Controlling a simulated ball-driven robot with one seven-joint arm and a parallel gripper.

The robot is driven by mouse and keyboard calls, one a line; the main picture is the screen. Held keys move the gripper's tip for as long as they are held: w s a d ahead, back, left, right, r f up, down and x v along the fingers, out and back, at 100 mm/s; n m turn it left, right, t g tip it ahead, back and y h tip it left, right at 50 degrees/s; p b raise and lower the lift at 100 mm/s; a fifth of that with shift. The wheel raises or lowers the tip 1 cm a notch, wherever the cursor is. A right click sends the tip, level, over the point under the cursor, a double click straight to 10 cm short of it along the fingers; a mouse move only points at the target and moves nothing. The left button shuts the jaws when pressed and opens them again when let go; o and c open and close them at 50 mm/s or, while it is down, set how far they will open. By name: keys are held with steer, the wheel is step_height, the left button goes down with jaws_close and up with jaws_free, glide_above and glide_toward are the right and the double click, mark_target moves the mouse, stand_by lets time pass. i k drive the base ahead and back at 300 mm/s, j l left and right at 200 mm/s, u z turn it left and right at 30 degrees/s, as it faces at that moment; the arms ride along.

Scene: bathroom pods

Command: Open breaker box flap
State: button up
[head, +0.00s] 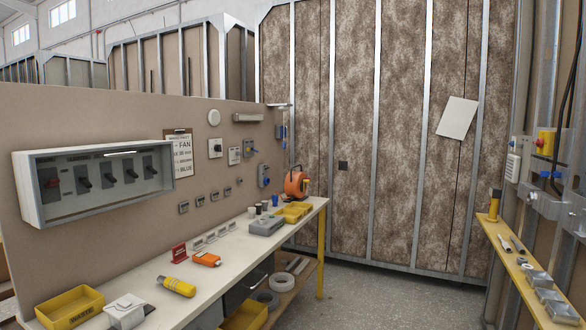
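The breaker box (40,158) is a wide white-framed box on the beige wall panel at the left of the head view. A row of several dark switches shows inside it, the leftmost with a red part. Its front looks like a clear flap lying over the switches, with a short bright white strip (119,154) near the top; whether this strip is a handle or a reflection I cannot tell. No raised flap shows. My gripper is not in view.
A long workbench (150,268) runs below the box, with yellow trays (68,308), a yellow tool (177,286), an orange device (206,260) and an orange reel (296,183). Grey floor (370,293) is clear in the middle. A narrow yellow shelf (513,262) stands at right.

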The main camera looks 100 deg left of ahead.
mark_target(43, 225)
steer(key=u, duration=3.55)
steer(key=k+j, duration=0.15)
steer(key=k, duration=0.35)
steer(key=i+l, duration=0.15)
steer(key=i, duration=0.35)
